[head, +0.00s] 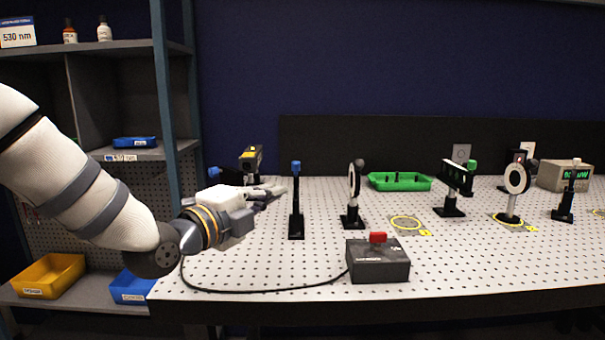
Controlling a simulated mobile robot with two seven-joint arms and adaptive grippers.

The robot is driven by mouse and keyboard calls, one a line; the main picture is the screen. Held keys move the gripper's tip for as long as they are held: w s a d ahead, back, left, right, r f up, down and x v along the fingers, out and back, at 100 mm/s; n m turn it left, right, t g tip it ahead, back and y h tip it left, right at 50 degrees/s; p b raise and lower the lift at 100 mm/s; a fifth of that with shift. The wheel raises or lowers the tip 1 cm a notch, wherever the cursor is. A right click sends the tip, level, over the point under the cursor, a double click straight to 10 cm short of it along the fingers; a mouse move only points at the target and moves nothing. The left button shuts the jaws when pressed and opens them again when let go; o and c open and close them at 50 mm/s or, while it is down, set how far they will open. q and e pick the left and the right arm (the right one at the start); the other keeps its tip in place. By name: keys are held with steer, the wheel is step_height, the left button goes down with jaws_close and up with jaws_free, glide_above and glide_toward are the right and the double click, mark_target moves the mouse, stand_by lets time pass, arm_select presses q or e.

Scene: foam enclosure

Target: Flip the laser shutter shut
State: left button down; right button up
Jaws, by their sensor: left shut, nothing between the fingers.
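A black and yellow box (251,160), which looks like the laser, sits at the back left of the perforated table. In front of it and to the right stands a thin black upright piece with a blue top (296,200); it may be the shutter, but I cannot tell for sure. My left gripper (277,190) reaches in from the left, shut and empty, its fingertips just left of the upright piece. My right gripper is not in view.
A ring-shaped mount (353,195), a green tray (400,181), a second post mount (453,185) and a round white target (516,180) stand to the right. Shelves are left.

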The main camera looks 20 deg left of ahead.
mark_target(293, 169)
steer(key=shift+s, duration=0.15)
arm_select(q)
steer(key=w+a+b+x, duration=0.1)
steer(key=a+b+x, duration=0.1)
steer(key=x, duration=1)
steer(key=shift+w+a, duration=0.3)
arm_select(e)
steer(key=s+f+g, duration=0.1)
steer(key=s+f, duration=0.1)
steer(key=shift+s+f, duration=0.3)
arm_select(q)
steer(key=shift+f, duration=0.1)
steer(key=w, duration=0.1)
steer(key=w+b, duration=0.1)
steer(key=w, duration=0.1)
steer(key=w+a+f+b, duration=0.1)
steer(key=shift+w+a+f, duration=0.1)
steer(key=shift+w, duration=0.2)
steer(key=shift+w+a+r, duration=0.1)
steer(key=shift+w+r, duration=0.1)
steer(key=shift+r, duration=0.45)
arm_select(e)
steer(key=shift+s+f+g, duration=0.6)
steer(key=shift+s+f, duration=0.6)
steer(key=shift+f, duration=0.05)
